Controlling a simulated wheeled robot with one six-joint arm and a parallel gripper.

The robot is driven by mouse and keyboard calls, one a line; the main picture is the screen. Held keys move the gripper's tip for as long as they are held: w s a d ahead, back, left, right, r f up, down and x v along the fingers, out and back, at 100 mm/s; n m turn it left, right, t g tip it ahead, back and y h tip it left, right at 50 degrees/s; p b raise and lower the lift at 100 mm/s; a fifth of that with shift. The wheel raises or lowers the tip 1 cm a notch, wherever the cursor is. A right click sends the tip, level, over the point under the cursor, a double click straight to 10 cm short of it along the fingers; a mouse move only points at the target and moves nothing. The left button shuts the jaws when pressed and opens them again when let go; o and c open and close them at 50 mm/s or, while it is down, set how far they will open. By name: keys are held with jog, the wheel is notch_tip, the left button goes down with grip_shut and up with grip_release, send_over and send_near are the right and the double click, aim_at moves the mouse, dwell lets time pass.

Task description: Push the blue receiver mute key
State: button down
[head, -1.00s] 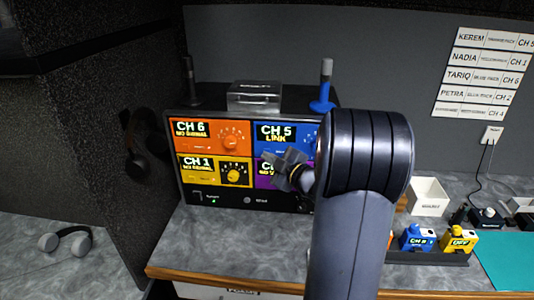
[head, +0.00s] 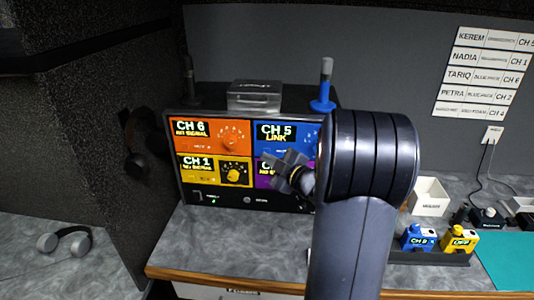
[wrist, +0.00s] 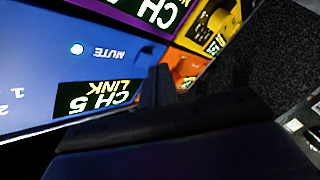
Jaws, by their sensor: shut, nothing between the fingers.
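The blue receiver (head: 287,128) is the upper right panel of the rack unit and shows "CH 5 LINK". My gripper (head: 270,160) is shut and empty in front of the panel's lower left part. In the wrist view the shut fingertips (wrist: 158,72) are close to the panel edge, beside the MUTE label.
The orange receiver (head: 212,135) and yellow receiver (head: 218,172) lie to the left, and the purple receiver (head: 265,182) is just below. A blue antenna (head: 324,88) and a clear box (head: 254,96) stand on top. The counter in front (head: 235,245) is clear.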

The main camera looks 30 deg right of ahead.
jog(key=s+a, duration=0.1)
jog(key=s, duration=0.1)
jog(key=s+a+b, duration=0.1)
jog(key=s+a, duration=0.1)
jog(key=s, duration=0.1)
jog(key=shift+a, duration=0.2)
dwell(0.3)
